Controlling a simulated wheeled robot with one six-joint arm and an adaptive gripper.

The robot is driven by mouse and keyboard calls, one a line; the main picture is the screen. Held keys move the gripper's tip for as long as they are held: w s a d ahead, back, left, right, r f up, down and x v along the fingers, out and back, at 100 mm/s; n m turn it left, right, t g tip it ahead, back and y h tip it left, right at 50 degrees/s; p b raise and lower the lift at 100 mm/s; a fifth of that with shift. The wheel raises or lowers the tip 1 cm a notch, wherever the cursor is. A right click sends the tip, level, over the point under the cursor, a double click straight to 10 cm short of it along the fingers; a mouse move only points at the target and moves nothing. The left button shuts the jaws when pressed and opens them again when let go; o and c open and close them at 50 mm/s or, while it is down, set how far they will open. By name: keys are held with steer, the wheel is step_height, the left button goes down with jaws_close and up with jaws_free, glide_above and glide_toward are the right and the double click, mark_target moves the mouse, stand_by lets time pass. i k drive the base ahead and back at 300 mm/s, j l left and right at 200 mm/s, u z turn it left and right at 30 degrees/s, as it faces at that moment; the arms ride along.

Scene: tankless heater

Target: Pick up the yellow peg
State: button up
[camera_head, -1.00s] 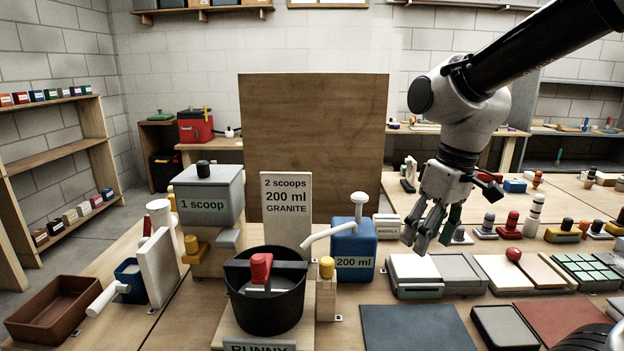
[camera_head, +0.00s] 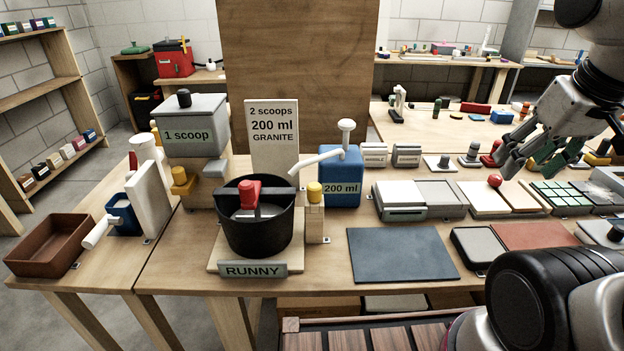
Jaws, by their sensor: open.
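A yellow peg-like piece (camera_head: 315,192) with a rounded top stands upright on a small wooden post (camera_head: 315,224), just right of the black bucket (camera_head: 262,232). Another yellow piece (camera_head: 182,179) sits low on the front of the "1 scoop" dispenser (camera_head: 191,125). I cannot tell for certain which of them is the yellow peg. My gripper (camera_head: 512,164) is open, points down and left, and is at the right side of the view. It is far to the right of both yellow pieces and seems to hold nothing.
The blue "200 ml" container (camera_head: 341,177) with a white spout stands just right and behind the post. A red-handled bar crosses the bucket. A dark mat (camera_head: 402,254) lies clear at the front. Trays and several small knobbed objects fill the right, under my gripper.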

mark_target(314, 189)
steer(key=j+z, duration=0.15)
steer(key=j, duration=0.35)
steer(key=j+z, duration=0.2)
steer(key=j, duration=0.3)
steer(key=k+j+z, duration=0.15)
steer(key=j, duration=0.35)
steer(key=j+z, duration=0.15)
steer(key=j, duration=0.35)
steer(key=k, duration=0.05)
